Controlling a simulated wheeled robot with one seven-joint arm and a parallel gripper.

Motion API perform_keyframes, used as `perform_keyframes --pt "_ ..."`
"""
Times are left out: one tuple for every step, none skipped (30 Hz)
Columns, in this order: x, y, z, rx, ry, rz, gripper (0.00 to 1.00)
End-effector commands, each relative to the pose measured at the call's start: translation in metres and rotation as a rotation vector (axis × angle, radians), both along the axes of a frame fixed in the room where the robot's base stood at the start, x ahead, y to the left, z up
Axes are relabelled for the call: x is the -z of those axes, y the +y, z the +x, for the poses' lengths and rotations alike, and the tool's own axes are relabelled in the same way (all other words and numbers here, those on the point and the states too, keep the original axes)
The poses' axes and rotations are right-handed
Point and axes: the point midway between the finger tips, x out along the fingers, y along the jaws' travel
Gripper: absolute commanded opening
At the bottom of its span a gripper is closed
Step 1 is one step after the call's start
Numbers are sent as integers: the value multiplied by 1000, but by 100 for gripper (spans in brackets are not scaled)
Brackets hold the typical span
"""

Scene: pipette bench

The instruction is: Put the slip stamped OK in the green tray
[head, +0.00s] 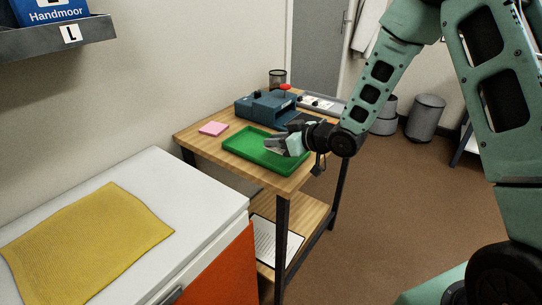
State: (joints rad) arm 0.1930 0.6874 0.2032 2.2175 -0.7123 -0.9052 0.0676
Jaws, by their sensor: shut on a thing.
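The green tray (238,143) lies on the wooden bench top, near its front edge. My gripper (272,147) is low over the right part of the tray, coming in from the right. Its jaws are shut on a small pale thing that looks like a slip, mostly hidden by the fingers. No stamp on it can be read at this size. I cannot tell whether it touches the tray floor. The visible left part of the tray is empty.
A white cabinet (205,205) with a yellow cloth (88,240) is nearer, at left.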

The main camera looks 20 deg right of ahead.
Motion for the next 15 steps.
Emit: perform_keyframes --pt "5 0 0 0 1 1 0" --pt "7 0 0 0 -1 1 0" --pt "9 0 0 0 -1 0 0" --pt "11 0 0 0 -1 0 0" --pt "14 0 0 -1 0 0 0" --pt "18 1 0 -1 2 0 0" --pt "22 1 0 -1 2 0 0" --pt "26 1 0 -1 1 1 0" --pt "33 1 0 -3 1 1 0" --pt "37 1 0 -3 1 0 0" --pt "41 1 0 -2 2 1 0" --pt "44 1 0 -1 1 1 0" --pt "46 1 0 -2 0 1 0" --pt "46 1 0 -1 -2 1 0" --pt "46 1 0 -2 -3 1 0"
